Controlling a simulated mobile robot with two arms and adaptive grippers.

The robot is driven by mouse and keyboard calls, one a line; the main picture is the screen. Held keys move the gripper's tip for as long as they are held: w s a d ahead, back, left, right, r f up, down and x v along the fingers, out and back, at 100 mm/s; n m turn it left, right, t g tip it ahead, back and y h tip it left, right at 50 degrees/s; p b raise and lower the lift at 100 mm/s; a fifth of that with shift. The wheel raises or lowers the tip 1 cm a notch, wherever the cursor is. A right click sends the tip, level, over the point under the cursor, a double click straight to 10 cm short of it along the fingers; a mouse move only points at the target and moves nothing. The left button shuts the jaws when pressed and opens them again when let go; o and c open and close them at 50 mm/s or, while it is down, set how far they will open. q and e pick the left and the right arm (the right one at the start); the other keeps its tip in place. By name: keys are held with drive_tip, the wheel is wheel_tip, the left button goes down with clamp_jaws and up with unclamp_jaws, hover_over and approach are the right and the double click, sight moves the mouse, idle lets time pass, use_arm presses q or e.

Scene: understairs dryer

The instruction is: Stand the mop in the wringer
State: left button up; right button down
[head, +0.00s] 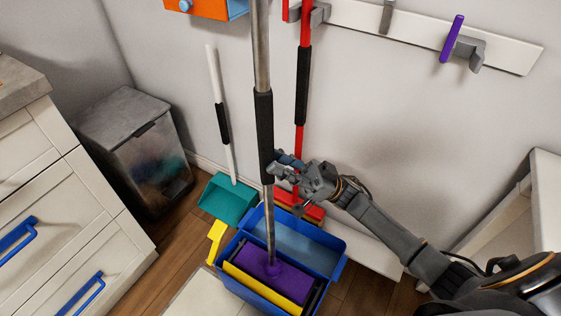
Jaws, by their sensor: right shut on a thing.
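The mop is a long metal pole with a black grip sleeve (264,125) and a purple head (262,275). It stands almost upright, its head down at the wringer (262,288), which has a yellow bar and sits in the near part of a blue bucket (336,243). The head appears to lie within the wringer; how deep it sits I cannot tell. My right gripper (279,168) is shut on the pole near the lower end of the black sleeve. My left gripper is not in view.
A teal dustpan (229,199) with a white handle and a red broom (304,90) stand against the wall behind. A grey bin (140,148) and white drawers (60,190) are at left. A wall rail (430,33) is above right; a white cabinet (520,215) is at right.

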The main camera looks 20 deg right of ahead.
drive_tip(key=shift+r, duration=0.1)
drive_tip(key=shift+c, duration=1.1)
unclamp_jaws()
drive_tip(key=v, duration=1.2)
idle(0.4)
